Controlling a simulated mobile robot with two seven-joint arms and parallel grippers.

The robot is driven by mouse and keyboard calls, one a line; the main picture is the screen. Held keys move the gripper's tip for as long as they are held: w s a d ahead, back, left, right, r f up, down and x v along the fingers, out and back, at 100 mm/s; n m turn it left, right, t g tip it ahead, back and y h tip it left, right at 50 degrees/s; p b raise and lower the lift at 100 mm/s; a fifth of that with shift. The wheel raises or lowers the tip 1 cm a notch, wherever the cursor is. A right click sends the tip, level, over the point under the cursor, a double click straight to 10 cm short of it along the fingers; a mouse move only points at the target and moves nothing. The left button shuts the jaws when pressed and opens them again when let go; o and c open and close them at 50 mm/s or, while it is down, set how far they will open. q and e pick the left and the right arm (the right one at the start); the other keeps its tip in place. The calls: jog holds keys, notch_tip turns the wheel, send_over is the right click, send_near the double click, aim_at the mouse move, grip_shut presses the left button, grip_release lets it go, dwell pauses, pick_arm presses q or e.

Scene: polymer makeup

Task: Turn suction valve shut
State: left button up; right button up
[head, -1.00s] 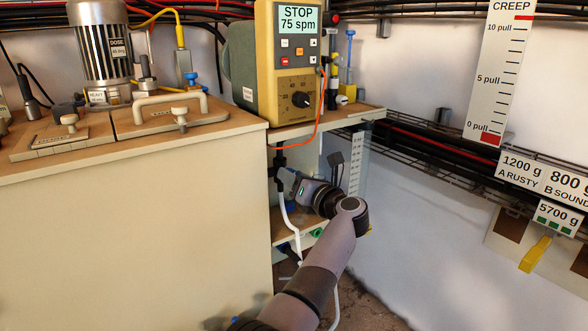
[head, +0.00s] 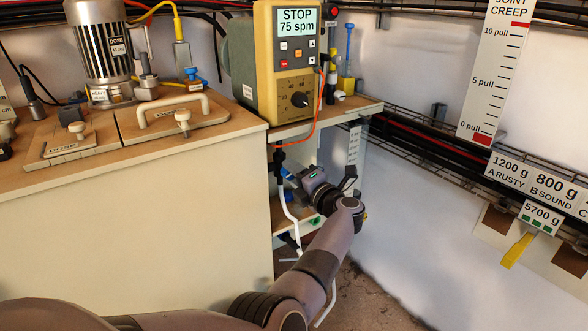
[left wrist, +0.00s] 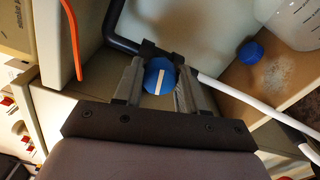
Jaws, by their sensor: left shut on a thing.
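The suction valve has a blue knob (left wrist: 159,75) with a white line across its face, which stands nearly upright in the left wrist view, leaning slightly right. My left gripper (left wrist: 157,82) has one finger on each side of the knob and is shut on it. A black pipe (left wrist: 115,20) and a white tube (left wrist: 235,100) meet at the valve behind the knob. In the head view, my left gripper (head: 293,177) reaches in below the pump shelf, and its body largely hides the valve. My right gripper is not in view.
The yellow pump (head: 288,60) reads STOP, 75 spm, and stands on the shelf above my gripper. An orange cable (head: 318,115) hangs beside it. The cream cabinet (head: 130,230) stands left of my arm. A blue cap (left wrist: 250,52) sits right of the knob.

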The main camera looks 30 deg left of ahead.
pick_arm(q)
jog(key=shift+m, duration=0.6)
jog(key=shift+f+p, duration=0.1)
jog(key=shift+p, duration=0.2)
jog(key=o, duration=1)
jog(key=shift+o, duration=0.2)
jog(key=shift+d, duration=0.1)
